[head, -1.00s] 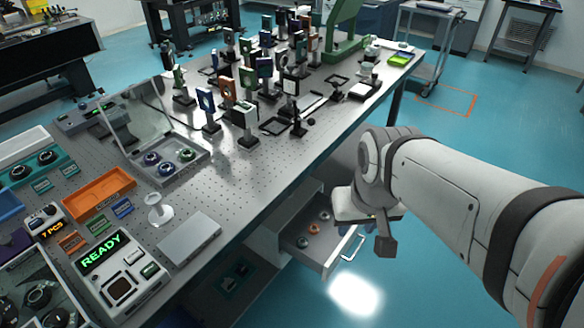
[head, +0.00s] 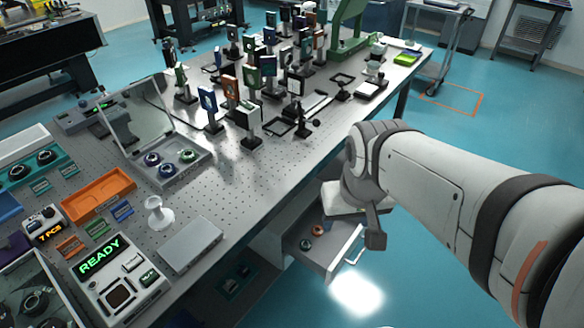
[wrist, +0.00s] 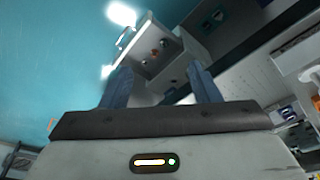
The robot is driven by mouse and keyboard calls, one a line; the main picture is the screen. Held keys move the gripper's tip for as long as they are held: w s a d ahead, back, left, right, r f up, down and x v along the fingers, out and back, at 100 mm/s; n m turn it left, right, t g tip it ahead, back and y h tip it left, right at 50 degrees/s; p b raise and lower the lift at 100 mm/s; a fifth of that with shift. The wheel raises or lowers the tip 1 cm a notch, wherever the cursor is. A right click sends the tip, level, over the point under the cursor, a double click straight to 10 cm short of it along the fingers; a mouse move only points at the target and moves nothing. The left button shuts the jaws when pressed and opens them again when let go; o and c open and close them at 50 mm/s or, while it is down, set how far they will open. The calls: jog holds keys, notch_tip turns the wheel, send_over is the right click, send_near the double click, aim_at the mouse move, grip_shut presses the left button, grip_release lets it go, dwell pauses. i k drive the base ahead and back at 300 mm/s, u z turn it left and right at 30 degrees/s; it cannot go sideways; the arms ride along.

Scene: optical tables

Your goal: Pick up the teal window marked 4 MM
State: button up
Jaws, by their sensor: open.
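No 4 MM marking is readable on any part. The open drawer (head: 338,268) under the table holds an orange-rimmed round part (head: 318,230) and a grey-teal round part (head: 305,244). The drawer also shows in the wrist view (wrist: 150,50), with a small orange part (wrist: 155,53) in it. An open clear-lidded case on the table holds a purple-rimmed part (head: 152,158), a green-teal one (head: 187,155) and another teal one (head: 167,170). My gripper (wrist: 160,70) is open and empty, its fingers apart toward the drawer. My arm hides its fingers in the head view.
Many post-mounted optics (head: 250,115) crowd the table's far half. An orange tray (head: 97,193), a white spool-shaped stand (head: 157,212), a grey flat box (head: 190,245) and a READY device (head: 115,280) stand at the near left. The drawer handle (head: 350,245) sticks out over open floor.

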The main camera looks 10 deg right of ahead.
aim_at(305, 245)
jog(key=z, duration=1.7)
jog(key=k, duration=2.1)
jog(key=u, duration=0.75)
jog(key=i, duration=1.05)
jog(key=u, duration=0.05)
